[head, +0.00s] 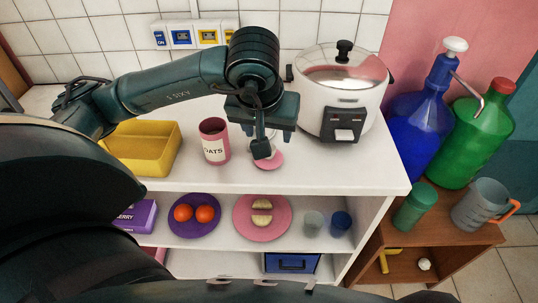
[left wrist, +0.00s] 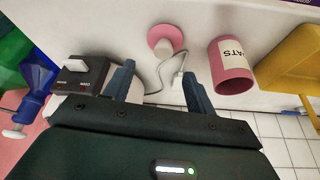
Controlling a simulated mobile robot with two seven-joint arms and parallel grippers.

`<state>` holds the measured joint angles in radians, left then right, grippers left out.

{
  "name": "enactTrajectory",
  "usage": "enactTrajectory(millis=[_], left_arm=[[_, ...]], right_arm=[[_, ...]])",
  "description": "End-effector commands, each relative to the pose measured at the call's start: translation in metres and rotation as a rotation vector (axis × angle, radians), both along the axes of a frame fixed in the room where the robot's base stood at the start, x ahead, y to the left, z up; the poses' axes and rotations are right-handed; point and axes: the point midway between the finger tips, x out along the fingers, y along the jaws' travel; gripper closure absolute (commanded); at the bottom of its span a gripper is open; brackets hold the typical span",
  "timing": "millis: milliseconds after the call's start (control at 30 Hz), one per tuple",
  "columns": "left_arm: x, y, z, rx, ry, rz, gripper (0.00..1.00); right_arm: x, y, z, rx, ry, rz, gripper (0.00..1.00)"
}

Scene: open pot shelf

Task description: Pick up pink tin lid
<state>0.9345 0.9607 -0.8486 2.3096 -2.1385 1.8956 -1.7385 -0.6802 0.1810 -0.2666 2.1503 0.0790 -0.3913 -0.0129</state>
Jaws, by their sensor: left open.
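The pink tin lid (head: 272,162) lies on the white counter, right of the open pink OATS tin (head: 213,142). My right gripper is not in view.
A white rice cooker (head: 342,95) stands close on the right. A pale cord (left wrist: 156,72) runs near the lid and fingers. A yellow bin (head: 140,150) is at the left. The shelf below holds plates (head: 285,222) and cups. Blue (head: 415,115) and green bottles stand far right.

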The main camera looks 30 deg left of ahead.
Motion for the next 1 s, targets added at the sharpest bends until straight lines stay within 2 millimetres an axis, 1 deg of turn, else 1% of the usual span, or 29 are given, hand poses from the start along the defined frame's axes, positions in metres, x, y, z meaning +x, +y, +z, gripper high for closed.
enactTrajectory(millis=[33,100,333,500,600,700,900,933,1000], left_arm=[[0.003,0.001,-0.009,-0.001,0.005,0.004,0.44],[0.006,0.002,-0.017,-0.002,0.004,0.002,0.44],[0.011,0.007,-0.032,-0.002,0.004,0.003,0.44],[0.018,0.017,-0.055,-0.002,0.007,0.004,0.44],[0.024,0.017,-0.067,-0.004,0.003,0.002,0.44],[0.026,0.018,-0.072,-0.004,0.002,0.002,0.44],[0.027,0.018,-0.073,-0.004,0.000,0.001,0.44],[0.027,0.018,-0.073,-0.004,0.001,0.001,0.45],[0.027,0.018,-0.073,-0.004,0.001,0.001,0.51]], right_arm=[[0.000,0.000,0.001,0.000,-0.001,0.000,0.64],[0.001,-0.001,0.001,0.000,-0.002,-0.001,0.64],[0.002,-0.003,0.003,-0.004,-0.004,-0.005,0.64],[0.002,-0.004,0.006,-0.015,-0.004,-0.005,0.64],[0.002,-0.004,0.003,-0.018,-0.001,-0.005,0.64],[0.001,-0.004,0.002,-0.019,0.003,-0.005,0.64],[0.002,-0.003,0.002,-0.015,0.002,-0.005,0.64],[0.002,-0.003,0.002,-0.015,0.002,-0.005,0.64],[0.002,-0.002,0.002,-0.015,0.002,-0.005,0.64]])
